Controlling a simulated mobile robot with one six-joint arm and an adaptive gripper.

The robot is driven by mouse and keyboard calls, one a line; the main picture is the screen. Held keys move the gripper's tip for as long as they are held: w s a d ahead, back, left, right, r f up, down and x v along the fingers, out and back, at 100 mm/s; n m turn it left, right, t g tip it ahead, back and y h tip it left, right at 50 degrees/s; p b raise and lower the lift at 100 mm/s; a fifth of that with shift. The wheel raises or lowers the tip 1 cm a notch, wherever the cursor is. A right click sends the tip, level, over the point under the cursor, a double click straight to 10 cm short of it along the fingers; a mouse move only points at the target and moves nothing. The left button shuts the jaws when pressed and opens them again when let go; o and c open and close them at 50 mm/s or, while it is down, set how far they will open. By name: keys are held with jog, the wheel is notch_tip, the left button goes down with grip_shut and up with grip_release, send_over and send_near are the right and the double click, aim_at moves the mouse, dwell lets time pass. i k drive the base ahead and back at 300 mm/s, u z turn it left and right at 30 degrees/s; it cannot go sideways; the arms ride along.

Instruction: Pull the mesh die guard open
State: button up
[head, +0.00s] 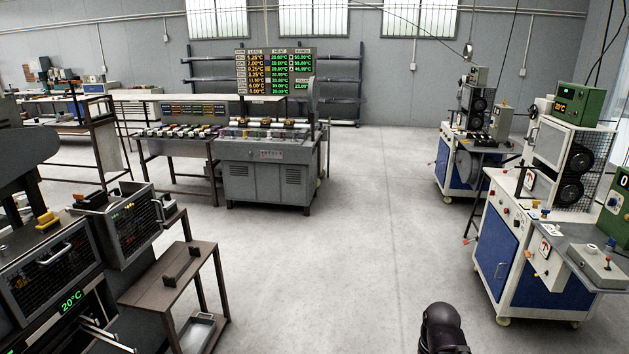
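Two dark-framed mesh guards show at the lower left of the head view. The nearer mesh guard (48,268) sits on the machine above a green 20°C display and has a light bar handle near its top. The other mesh guard (132,228) stands just behind and to the right, with a pale upright handle on its right side. Both look closed. I cannot tell which one is the die guard. My gripper is not in view; only a dark rounded part of my arm shows at the bottom edge, well to the right of both guards.
A brown side table (165,282) with a metal tray (197,333) below it stands right of the guards. A grey cabinet bench (265,177) is at the back. Blue-and-white machines (497,250) line the right. The grey floor (330,250) between is clear.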

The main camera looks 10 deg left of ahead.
aim_at(151, 187)
jog(key=z, duration=0.05)
jog(key=i, duration=2.25)
jog(key=u, duration=0.65)
jog(key=i, duration=0.65)
jog(key=u, duration=0.85)
jog(key=i, duration=0.45)
jog(key=u, duration=0.7)
jog(key=i, duration=0.65)
jog(key=u, duration=0.35)
